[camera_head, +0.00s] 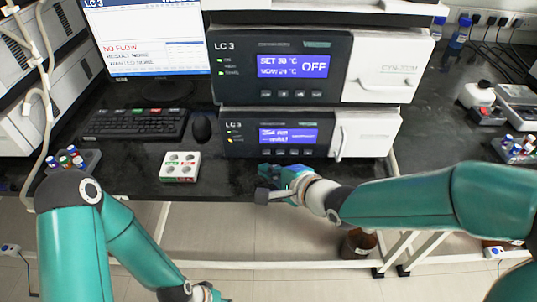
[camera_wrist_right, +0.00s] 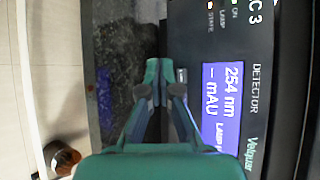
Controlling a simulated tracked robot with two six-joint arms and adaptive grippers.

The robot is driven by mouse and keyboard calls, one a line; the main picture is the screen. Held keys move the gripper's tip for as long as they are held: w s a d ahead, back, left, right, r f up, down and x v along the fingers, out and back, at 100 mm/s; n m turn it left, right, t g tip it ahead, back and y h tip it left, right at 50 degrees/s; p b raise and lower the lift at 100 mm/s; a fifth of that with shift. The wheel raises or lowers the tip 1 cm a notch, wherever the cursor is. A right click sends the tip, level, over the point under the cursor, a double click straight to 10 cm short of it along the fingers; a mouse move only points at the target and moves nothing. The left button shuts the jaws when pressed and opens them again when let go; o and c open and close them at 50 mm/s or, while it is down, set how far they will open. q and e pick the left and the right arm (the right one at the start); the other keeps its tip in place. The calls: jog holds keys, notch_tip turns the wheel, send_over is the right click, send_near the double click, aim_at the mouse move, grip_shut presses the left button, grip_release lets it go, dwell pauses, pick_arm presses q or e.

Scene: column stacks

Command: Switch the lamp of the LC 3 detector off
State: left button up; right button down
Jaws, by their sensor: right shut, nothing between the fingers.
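The LC 3 detector (camera_head: 230,149) is the lower dark-fronted module of the stack, with a lit blue screen (camera_head: 289,135). In the right wrist view the detector screen (camera_wrist_right: 222,105) reads 254 nm and -- mAU; a LAMP line is partly hidden by my gripper. A row of small buttons (camera_head: 280,153) lies below the screen. My right gripper (camera_head: 263,195) is shut and empty, in front of and below the detector's lower edge. My left gripper (camera_head: 208,293) is partly cut off at the bottom; its fingers are unclear.
The column oven (camera_head: 226,72) above reads OFF. A brown bottle (camera_head: 358,244) stands below the bench. The dark bench strip left of my right gripper is clear.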

jog(key=s, duration=0.2)
jog(key=shift+s+b, duration=0.35)
jog(key=shift+s, duration=0.05)
dwell(0.6)
